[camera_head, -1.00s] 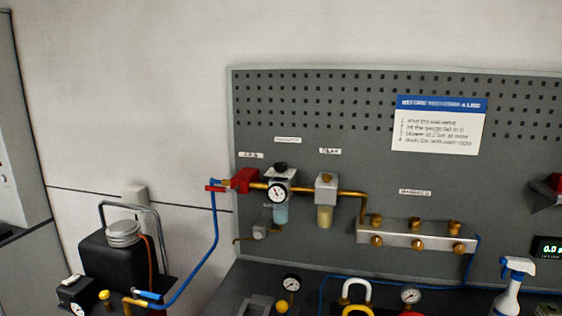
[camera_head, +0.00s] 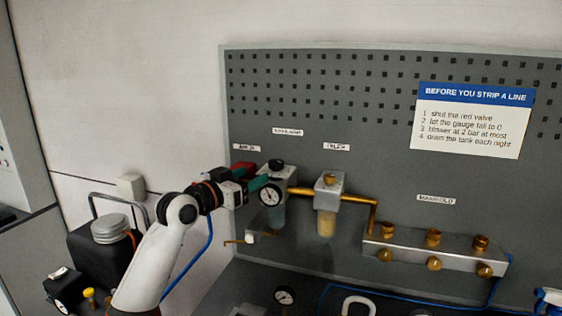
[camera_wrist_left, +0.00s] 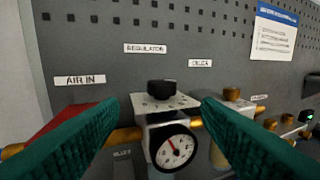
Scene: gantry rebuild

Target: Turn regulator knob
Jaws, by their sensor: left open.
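The regulator knob is a black cap (camera_wrist_left: 161,88) on top of the pale regulator block, under the "REGULATOR" label. In the head view the knob (camera_head: 276,163) sits just above the round gauge (camera_head: 269,195). My left gripper (camera_head: 256,184) comes in from the left and is beside the regulator. In the left wrist view its two green fingers (camera_wrist_left: 160,115) are open, one on each side of the regulator, with the knob between and beyond them. Nothing is held. My right gripper is not in view.
The red air-in valve (camera_head: 243,170) is left of the regulator, partly behind my gripper. The oiler (camera_head: 327,190) and brass pipe are to the right, then the manifold (camera_head: 433,249). A black tank (camera_head: 95,245) stands at lower left. The pegboard is close behind.

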